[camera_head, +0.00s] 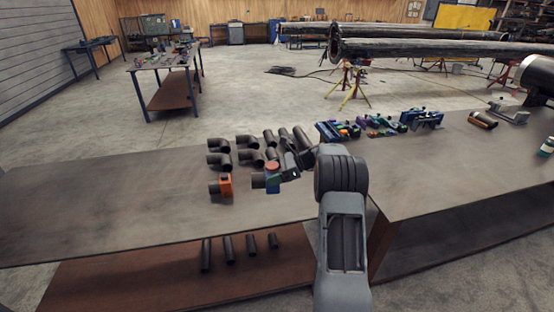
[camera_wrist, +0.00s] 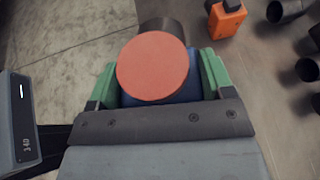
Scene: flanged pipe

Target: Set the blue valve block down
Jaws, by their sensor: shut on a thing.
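The blue valve block (camera_head: 272,182) has a round red top and a dark pipe stub on its left side. My gripper (camera_head: 279,174) is shut on it over the left table, just right of an orange block. In the wrist view the red top (camera_wrist: 153,69) hides most of the blue body (camera_wrist: 192,88). The green fingers of my gripper (camera_wrist: 160,85) press on its two sides. The dark stub (camera_wrist: 163,27) points away from my gripper. I cannot tell whether the block touches the table or hangs a little above it.
The orange block (camera_head: 226,184) with a dark pipe end stands close to the left; it also shows in the wrist view (camera_wrist: 228,19). Bare tabletop (camera_head: 110,200) lies to the left. The table's front edge is near.

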